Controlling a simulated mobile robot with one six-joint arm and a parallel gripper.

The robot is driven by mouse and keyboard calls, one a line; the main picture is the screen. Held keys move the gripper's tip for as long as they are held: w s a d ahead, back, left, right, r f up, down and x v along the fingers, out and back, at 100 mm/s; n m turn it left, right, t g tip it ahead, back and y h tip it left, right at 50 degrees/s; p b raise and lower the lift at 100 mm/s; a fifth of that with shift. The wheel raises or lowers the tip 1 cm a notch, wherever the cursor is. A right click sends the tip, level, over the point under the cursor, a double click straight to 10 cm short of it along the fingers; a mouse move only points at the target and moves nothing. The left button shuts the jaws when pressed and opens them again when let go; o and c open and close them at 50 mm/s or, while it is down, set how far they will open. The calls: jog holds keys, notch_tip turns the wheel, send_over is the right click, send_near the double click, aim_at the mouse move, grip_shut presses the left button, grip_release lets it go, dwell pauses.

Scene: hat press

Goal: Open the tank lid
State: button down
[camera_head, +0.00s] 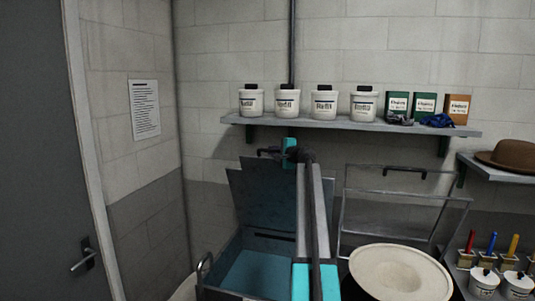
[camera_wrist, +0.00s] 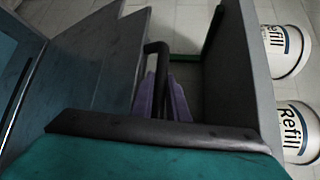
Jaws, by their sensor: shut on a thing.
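The tank (camera_head: 262,268) stands low in the middle of the head view, with teal liquid inside. Its dark grey lid (camera_head: 258,205) is raised at the back and leans steeply, so the tank is open. The lid also shows in the wrist view (camera_wrist: 92,55). My gripper (camera_head: 270,153) is at the lid's top edge. In the wrist view my gripper (camera_wrist: 163,97) has its purple-grey fingers shut around the dark bar handle (camera_wrist: 157,62). My arm hides the tank's right part in the head view.
A shelf (camera_head: 340,125) with several white Refill tubs (camera_head: 324,104) runs above and behind the lid. Right of my arm are a clear raised panel (camera_head: 395,210) and a round pale-topped drum (camera_head: 400,272). A brown hat (camera_head: 512,155) rests at far right. A grey door (camera_head: 35,150) is left.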

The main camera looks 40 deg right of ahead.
jog(key=shift+s+d+f, duration=0.15)
jog(key=shift+s+d, duration=0.15)
jog(key=shift+d, duration=0.1)
jog(key=c, duration=1.7)
grip_release()
jog(key=shift+s, duration=0.1)
jog(key=shift+c, duration=0.2)
jog(key=shift+a, duration=0.2)
jog(key=shift+w+a, duration=0.1)
jog(key=shift+w, duration=0.1)
jog(key=shift+a, duration=0.1)
jog(key=b+v, duration=0.5)
jog(key=v, duration=0.8)
jog(key=shift+s, duration=0.35)
